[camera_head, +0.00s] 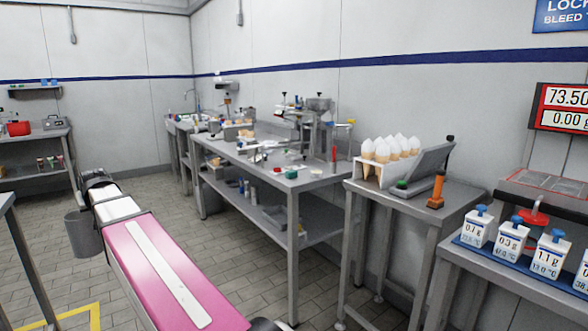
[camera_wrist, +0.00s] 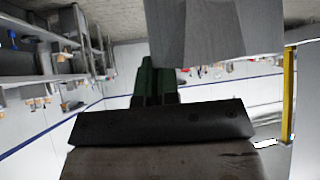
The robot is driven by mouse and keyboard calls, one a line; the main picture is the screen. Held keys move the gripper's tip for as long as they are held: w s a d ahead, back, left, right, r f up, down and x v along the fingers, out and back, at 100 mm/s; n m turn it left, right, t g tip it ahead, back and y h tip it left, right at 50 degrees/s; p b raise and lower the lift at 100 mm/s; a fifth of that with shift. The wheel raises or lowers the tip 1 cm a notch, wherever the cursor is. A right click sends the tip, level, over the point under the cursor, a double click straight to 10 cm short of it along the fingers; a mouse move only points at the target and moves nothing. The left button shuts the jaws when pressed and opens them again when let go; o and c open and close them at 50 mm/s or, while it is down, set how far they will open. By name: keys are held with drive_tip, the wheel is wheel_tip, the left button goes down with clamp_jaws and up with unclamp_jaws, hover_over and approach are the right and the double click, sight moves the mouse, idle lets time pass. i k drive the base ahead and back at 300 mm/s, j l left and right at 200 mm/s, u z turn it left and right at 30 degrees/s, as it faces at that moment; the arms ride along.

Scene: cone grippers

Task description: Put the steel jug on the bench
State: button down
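The steel jug (camera_head: 82,236) is a grey, bucket-shaped vessel at the left of the head view, partly hidden by my arm. It hangs below my gripper (camera_head: 94,180), clear of any surface. In the wrist view, a plain grey form at the top that looks like the jug (camera_wrist: 215,30) meets the green fingers of my gripper (camera_wrist: 155,80). My gripper appears shut on it; the contact is partly hidden. The steel bench (camera_head: 318,178) stands in the middle of the head view, right of my gripper, with tools and a machine on its top.
A smaller table (camera_head: 452,197) at right holds a rack of cones (camera_head: 370,174) and an orange-handled tool (camera_head: 437,190). Labelled weights (camera_head: 510,238) stand at far right. Another bench (camera_head: 45,136) stands at far left. The bench's near corner has some clear top; open floor lies before it.

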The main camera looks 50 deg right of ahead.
sight(345, 164)
drive_tip(key=i+j+z, duration=0.1)
drive_tip(key=z, duration=0.3)
drive_tip(key=i+j+z, duration=0.1)
drive_tip(key=z, duration=0.35)
drive_tip(key=j+z, duration=0.2)
drive_tip(key=z, duration=0.2)
drive_tip(key=i+j+z, duration=0.1)
drive_tip(key=z, duration=0.35)
drive_tip(key=j+z, duration=0.25)
drive_tip(key=z, duration=0.15)
drive_tip(key=j+z, duration=0.2)
drive_tip(key=z, duration=0.25)
